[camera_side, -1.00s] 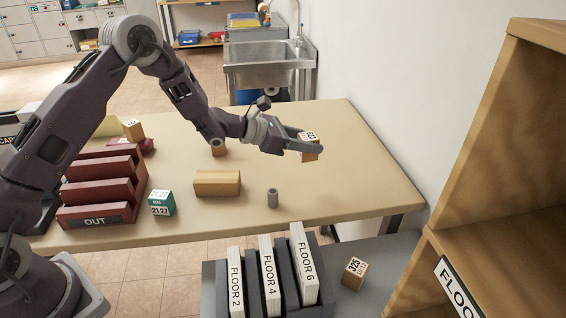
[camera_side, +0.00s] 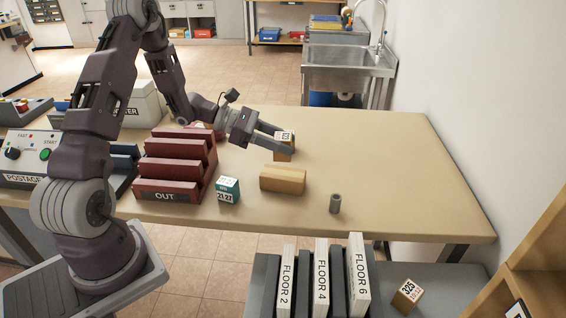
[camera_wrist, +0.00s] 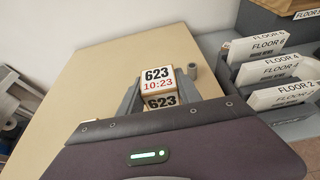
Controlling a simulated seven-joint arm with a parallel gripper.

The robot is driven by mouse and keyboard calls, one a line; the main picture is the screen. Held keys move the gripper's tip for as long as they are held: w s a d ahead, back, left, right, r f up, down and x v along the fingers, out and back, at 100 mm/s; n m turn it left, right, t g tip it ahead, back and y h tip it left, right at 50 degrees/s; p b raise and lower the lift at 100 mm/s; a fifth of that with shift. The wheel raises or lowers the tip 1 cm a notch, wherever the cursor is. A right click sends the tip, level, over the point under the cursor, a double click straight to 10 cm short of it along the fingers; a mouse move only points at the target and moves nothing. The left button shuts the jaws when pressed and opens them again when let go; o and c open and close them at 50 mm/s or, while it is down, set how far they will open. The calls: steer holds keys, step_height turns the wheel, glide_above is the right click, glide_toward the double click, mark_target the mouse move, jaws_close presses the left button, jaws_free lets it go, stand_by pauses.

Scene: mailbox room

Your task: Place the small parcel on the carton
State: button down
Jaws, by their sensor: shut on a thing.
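The small parcel, a cube with a white label, is held between the fingers of my gripper (camera_side: 277,141). The parcel (camera_side: 284,135) shows 623 and 10:23 in the wrist view (camera_wrist: 157,76). My gripper (camera_wrist: 160,96) is shut on it. In the side view the parcel appears just behind a long brown carton (camera_side: 283,179) lying on the table, apart from it. Brown surface shows below the label, partly behind the finger; I cannot tell whether all of it is the parcel, nor how high the parcel is above the table.
A red OUT tray (camera_side: 178,170) and a teal box (camera_side: 228,190) stand left of the carton. A grey cylinder (camera_side: 335,203) stands to its right. Another cube (camera_side: 407,295) lies on the lower surface beside the floor files (camera_side: 320,278). The table's right side is clear.

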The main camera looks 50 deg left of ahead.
mark_target(283, 158)
step_height(283, 158, down, 5)
steer(key=shift+r, duration=0.1)
steer(key=c, duration=0.8)
jaws_free()
steer(key=shift+f, duration=0.2)
steer(key=shift+c, duration=0.2)
